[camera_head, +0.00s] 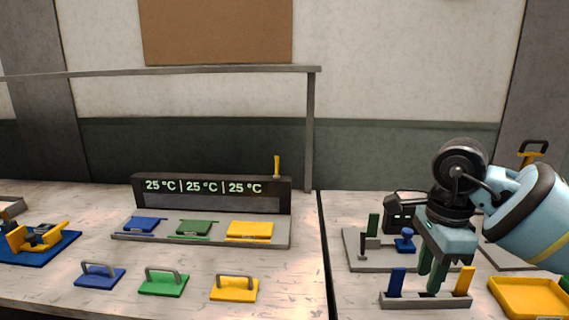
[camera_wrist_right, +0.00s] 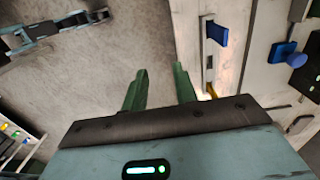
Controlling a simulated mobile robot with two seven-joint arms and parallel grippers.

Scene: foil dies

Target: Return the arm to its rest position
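My right arm comes in from the right in the head view. Its gripper (camera_head: 433,283) points down over the right bench, close to the grey rack with a blue and a yellow upright piece. In the right wrist view, the two green fingers of my right gripper (camera_wrist_right: 160,85) stand apart with nothing between them. The gripper is open and empty. In the head view the fingers overlap the middle of the rack (camera_head: 425,301), so I cannot tell whether they touch it. My left gripper does not show in the head view.
A yellow tray (camera_head: 530,298) lies right of the rack. A grey fixture (camera_head: 352,253) with a green upright and blue knob stands behind. On the left bench are blue (camera_head: 98,277), green (camera_head: 163,285) and yellow (camera_head: 234,291) handled plates before the temperature display (camera_head: 212,187).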

